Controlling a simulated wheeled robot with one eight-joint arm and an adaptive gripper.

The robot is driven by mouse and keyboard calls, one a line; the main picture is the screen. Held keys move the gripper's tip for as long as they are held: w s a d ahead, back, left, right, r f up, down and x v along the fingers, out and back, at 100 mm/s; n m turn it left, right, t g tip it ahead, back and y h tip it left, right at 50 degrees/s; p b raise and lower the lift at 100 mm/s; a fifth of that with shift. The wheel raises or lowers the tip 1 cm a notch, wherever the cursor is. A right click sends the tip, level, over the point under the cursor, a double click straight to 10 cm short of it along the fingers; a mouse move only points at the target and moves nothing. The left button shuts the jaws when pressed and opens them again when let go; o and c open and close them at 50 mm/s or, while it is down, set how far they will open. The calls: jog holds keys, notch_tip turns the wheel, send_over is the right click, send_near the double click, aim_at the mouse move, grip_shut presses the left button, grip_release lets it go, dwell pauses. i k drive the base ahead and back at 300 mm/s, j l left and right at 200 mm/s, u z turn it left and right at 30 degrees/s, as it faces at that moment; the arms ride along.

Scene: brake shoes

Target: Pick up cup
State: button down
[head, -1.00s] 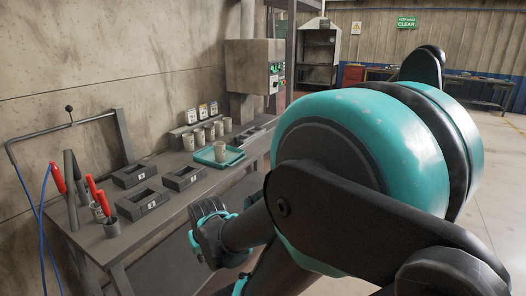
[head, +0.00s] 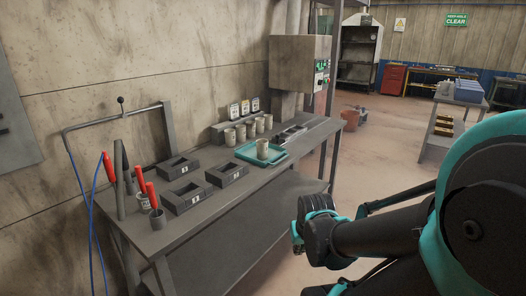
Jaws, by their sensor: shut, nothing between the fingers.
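A grey-beige cup (head: 262,149) stands upright on a teal tray (head: 244,153) on the workbench. Several similar cups (head: 240,133) stand in a row behind the tray, near the wall. Which cup the task means cannot be told. My gripper (head: 311,228) is at the end of my dark arm, in front of the bench's right part, to the right of the tray and nearer to me. It is shut and empty, apart from every cup. Its fingertips are small and dark and hard to make out.
Dark numbered bins (head: 187,196) and holders with red-handled tools (head: 157,218) occupy the bench's left part. Open floor (head: 365,150) lies to the right, with a grey cart (head: 440,140) farther off.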

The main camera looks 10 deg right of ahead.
aim_at(262, 149)
jog(key=i, duration=1.2)
jog(key=k, duration=0.9)
jog(key=k+u, duration=0.1)
jog(key=u, duration=0.25)
jog(key=k+u, duration=0.1)
jog(key=u, duration=0.3)
jog(key=j+u, duration=0.1)
jog(key=u, duration=0.25)
jog(key=l+u, duration=0.2)
jog(key=l, duration=0.2)
jog(key=k+l+u, duration=0.1)
jog(key=l+u, duration=0.15)
jog(key=k+l+u, duration=0.2)
jog(key=l, duration=0.3)
jog(key=l+u, duration=0.2)
jog(key=l, duration=0.2)
